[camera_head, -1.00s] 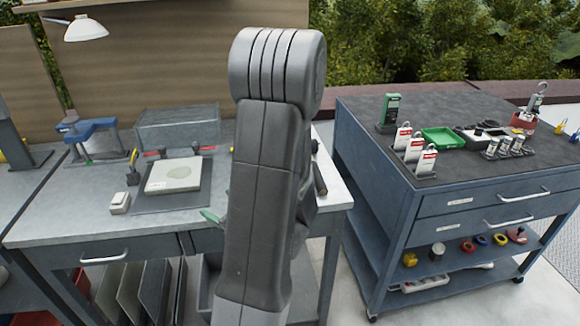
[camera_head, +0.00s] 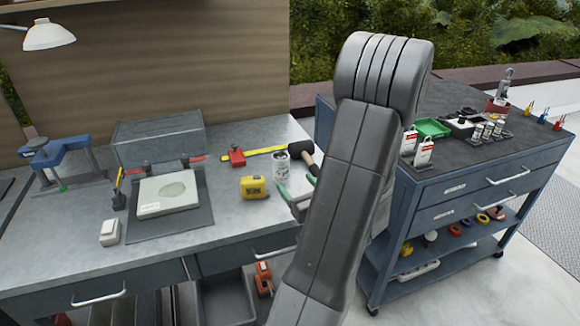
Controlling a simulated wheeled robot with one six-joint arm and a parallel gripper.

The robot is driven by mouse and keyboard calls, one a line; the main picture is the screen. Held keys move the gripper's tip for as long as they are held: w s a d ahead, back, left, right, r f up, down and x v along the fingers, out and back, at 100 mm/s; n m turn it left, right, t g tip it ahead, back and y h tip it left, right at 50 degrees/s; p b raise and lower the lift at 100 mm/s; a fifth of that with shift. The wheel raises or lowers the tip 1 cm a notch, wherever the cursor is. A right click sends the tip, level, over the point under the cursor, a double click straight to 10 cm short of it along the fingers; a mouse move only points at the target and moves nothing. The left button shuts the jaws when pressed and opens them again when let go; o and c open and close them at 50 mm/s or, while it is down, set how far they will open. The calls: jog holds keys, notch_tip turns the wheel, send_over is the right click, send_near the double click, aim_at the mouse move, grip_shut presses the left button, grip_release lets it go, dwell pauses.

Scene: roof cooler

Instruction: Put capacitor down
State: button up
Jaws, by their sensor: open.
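A silver-grey can-shaped capacitor (camera_head: 281,168) stands upright on the metal workbench (camera_head: 232,228), near its right end. It appears to carry a printed label, too small to read. My gripper (camera_head: 297,179) shows left of my arm, with green-tipped fingers spread apart. The fingers are just to the right and front of the capacitor, and nothing shows between them. My arm hides part of the gripper and the bench's right end. I cannot tell whether a finger touches the capacitor.
A black-headed mallet (camera_head: 303,152) lies right beside the capacitor. A yellow tape measure (camera_head: 254,187) and a red tool (camera_head: 237,157) sit to its left. A grey mat with a pale panel (camera_head: 168,194) is farther left. The tool cart (camera_head: 450,165) stands at right.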

aim_at(283, 170)
jog(key=x, duration=0.7)
jog(key=shift+w+a+p, duration=0.15)
jog(key=shift+w+p, duration=0.05)
jog(key=shift+p, duration=0.15)
jog(key=shift+d+r+p+x, duration=0.1)
jog(key=shift+r+p+x, duration=0.1)
jog(key=shift+x, duration=0.7)
jog(key=shift+d+r+p+x, duration=0.15)
jog(key=shift+p+x, duration=0.1)
jog(key=shift+x, duration=0.6)
jog(key=shift+r+p+x, duration=0.15)
jog(key=shift+p+x, duration=0.05)
jog(key=shift+x, duration=0.7)
jog(key=shift+w, duration=0.15)
jog(key=c, duration=1.3)
jog(key=shift+r, duration=0.1)
